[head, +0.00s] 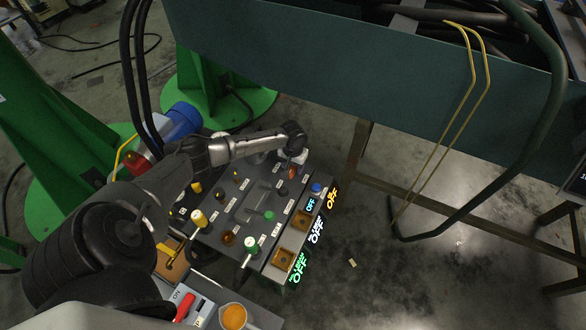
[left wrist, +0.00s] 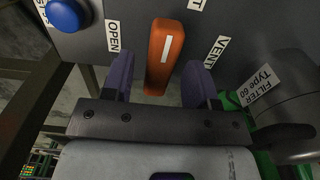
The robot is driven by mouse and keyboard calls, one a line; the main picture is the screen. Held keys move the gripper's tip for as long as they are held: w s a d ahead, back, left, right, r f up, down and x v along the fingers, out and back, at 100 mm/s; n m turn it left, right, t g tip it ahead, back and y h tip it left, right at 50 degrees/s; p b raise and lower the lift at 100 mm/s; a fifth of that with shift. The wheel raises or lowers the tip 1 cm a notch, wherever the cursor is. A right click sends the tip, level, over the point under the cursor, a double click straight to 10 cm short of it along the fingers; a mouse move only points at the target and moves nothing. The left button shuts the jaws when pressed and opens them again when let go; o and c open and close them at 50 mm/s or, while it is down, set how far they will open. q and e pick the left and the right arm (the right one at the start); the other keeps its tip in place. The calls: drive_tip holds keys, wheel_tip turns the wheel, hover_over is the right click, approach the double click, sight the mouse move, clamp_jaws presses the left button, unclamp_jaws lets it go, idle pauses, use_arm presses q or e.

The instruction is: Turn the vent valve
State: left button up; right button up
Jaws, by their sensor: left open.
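The vent valve is an orange lever handle (left wrist: 163,55) with a white line on it, mounted on the dark panel. In the left wrist view it runs up and down the picture, between the labels OPEN (left wrist: 113,36) and VENT (left wrist: 216,52). My left gripper (left wrist: 158,68) is open, its two dark fingers on either side of the handle, with a gap seen on the left. Contact on the right is hard to tell. In the head view my left gripper (head: 298,156) is over the panel's far right corner, largely covering the valve. My right gripper is not in view.
The control panel (head: 225,208) carries several knobs, buttons and lit OFF displays (head: 299,267). A blue button (left wrist: 68,14) is left of the valve. A cylinder near a FILTER label (left wrist: 262,84) is at the right.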

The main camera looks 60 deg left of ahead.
use_arm(q)
drive_tip(key=shift+f, duration=0.15)
drive_tip(key=shift+c, duration=0.5)
drive_tip(key=c, duration=0.8)
drive_tip(key=shift+p, duration=0.4)
drive_tip(key=n+p, duration=0.2)
drive_tip(key=p, duration=0.3)
drive_tip(key=n+p, duration=0.3)
drive_tip(key=p, duration=0.2)
drive_tip(key=shift+d+r, duration=0.1)
drive_tip(key=shift+r, duration=0.1)
drive_tip(key=n+p, duration=0.1)
drive_tip(key=n, duration=0.2)
drive_tip(key=shift+f+p, duration=0.1)
drive_tip(key=shift+p, duration=0.3)
drive_tip(key=n+p, duration=0.1)
drive_tip(key=n, duration=0.1)
drive_tip(key=shift+n, duration=0.4)
drive_tip(key=n, duration=0.4)
drive_tip(key=shift+f, duration=0.15)
drive_tip(key=shift+n+p, duration=0.3)
drive_tip(key=shift+n, duration=1.2)
